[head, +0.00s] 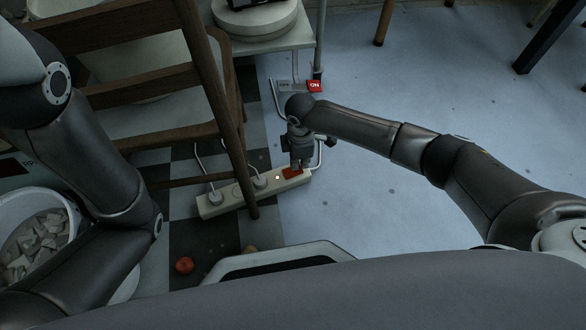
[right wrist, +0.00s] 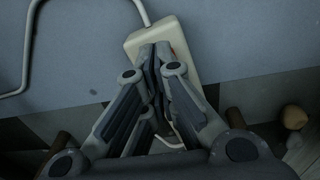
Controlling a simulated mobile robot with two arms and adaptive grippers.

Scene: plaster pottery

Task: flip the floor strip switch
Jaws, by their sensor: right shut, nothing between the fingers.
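The floor strip (head: 222,203) is a long cream power strip lying on the floor, with white plugs in it. Its red switch (head: 291,173) is at the right end, partly covered by my right gripper (head: 297,166). A small light glows beside the switch. My right gripper is shut and empty, pointing down at the switch end; I cannot tell whether it touches.
A wooden chair (head: 196,75) stands over the left part of the strip. A white bucket of shards (head: 72,222) is at the left. A red ball-like object (head: 184,265) lies on the checkered floor. An OFF/ON sign (head: 314,86) is behind the gripper. Blue-grey floor at the right is open.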

